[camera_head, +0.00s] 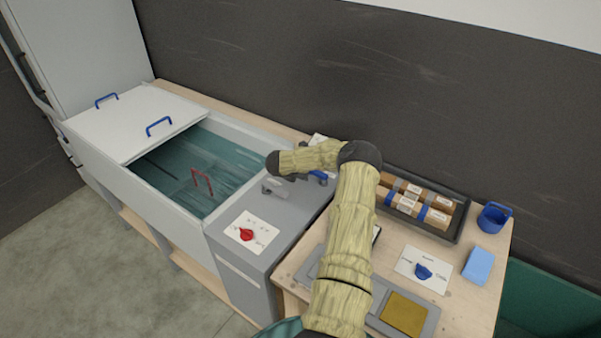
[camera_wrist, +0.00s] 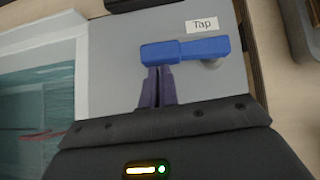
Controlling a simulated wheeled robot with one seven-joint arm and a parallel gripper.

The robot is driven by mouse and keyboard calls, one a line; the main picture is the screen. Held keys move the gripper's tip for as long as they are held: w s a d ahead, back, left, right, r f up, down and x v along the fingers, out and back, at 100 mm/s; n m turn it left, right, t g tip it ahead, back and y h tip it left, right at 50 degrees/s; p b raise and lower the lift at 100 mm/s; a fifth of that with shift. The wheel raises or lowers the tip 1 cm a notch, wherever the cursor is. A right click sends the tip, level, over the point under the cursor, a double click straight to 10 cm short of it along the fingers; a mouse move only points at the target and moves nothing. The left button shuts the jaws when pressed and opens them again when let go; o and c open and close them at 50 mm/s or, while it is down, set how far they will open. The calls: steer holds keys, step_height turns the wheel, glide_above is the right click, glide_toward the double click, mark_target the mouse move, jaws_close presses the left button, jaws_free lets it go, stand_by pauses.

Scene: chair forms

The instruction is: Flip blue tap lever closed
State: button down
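The blue tap lever (camera_wrist: 190,50) lies across the grey panel in the wrist view, beside a white label reading "Tap" (camera_wrist: 202,25). A blue piece that looks like the lever (camera_head: 319,175) shows just below my forearm in the head view. My gripper (camera_wrist: 157,70) has its two dark purple fingers together, with nothing visible between them. Their tips are at the near edge of the lever's left part. I cannot tell whether they touch it. In the head view my arm hides most of the gripper.
A water tank (camera_head: 160,185) with a partly covering white lid (camera_head: 135,115) stands left. A red knob (camera_head: 246,234) is on the grey panel. On the wooden table right are a dark tray (camera_head: 458,226) of boxes, a blue mug (camera_head: 493,218), a sponge (camera_head: 478,266) and a blue knob (camera_head: 423,272).

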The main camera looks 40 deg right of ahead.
steer(key=shift+r, duration=0.1)
steer(key=a, duration=0.4)
steer(key=shift+s+a, duration=0.15)
steer(key=shift+a, duration=0.15)
steer(key=b+v, duration=0.2)
steer(key=v, duration=0.6)
steer(key=shift+s+a+r, duration=0.1)
steer(key=shift+s+r, duration=0.05)
steer(key=shift+r, duration=0.15)
steer(key=shift+a+r, duration=0.3)
steer(key=shift+a, duration=0.05)
